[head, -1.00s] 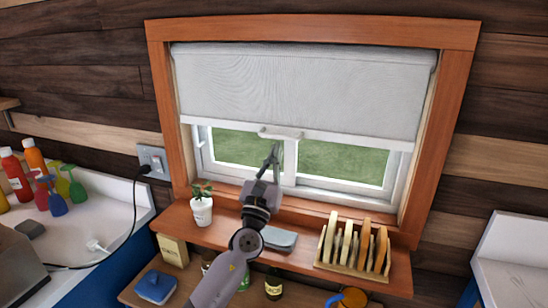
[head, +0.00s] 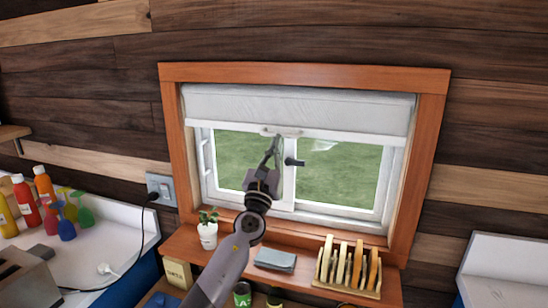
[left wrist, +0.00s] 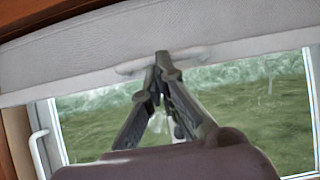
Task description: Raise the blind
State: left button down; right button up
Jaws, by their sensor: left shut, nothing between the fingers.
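The white fabric blind (head: 310,110) hangs across the upper part of the wood-framed window, with glass and grass showing below it. Its pale handle (head: 288,132) sits on the bottom bar, near the middle. My left gripper (head: 276,141) reaches up from below to the handle. In the left wrist view, its fingertips (left wrist: 161,62) are shut together and overlap the middle of the handle (left wrist: 190,54). They look in contact with it, but nothing shows between them. My right gripper is not in view.
The sill shelf below holds a potted plant (head: 207,234), a folded grey cloth (head: 275,260) and a wooden rack of boards (head: 347,268). A dark window latch (head: 294,162) sits close right of the gripper. A socket (head: 160,189) is left of the window.

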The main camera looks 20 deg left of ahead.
aim_at(275, 129)
pick_arm(q)
notch_tip(275, 129, up, 5)
jog(key=p, duration=0.3)
jog(key=shift+a, duration=0.1)
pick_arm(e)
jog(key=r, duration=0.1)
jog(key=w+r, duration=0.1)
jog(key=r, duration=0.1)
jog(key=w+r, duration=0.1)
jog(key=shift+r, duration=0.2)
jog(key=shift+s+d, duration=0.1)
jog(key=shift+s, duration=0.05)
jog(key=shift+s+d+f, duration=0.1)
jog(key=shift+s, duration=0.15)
pick_arm(q)
jog(key=shift+f, duration=0.15)
